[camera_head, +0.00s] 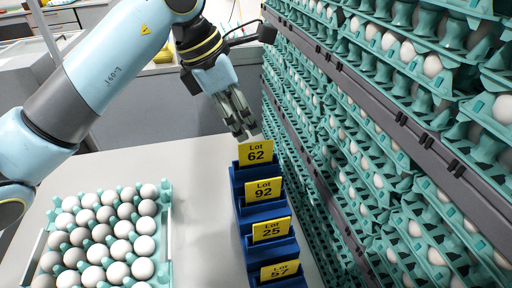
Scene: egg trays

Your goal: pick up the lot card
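Several yellow lot cards stand upright in a row in a blue stepped holder (240,200) in the head view. The farthest reads Lot 62 (256,152). Nearer ones read Lot 92 (264,190), Lot 25 (271,229) and Lot 57 (280,270). My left gripper (241,130) reaches down just behind and above the Lot 62 card, slightly to its left. Its fingers look close together, and I cannot tell whether they touch the card or hold anything. My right gripper is not in the picture.
A teal tray of white eggs (166,235) sits on the grey table (205,220) at the lower left. Tall stacks of teal egg trays (345,135) rise close along the right of the holder. The table between the egg tray and the holder is clear.

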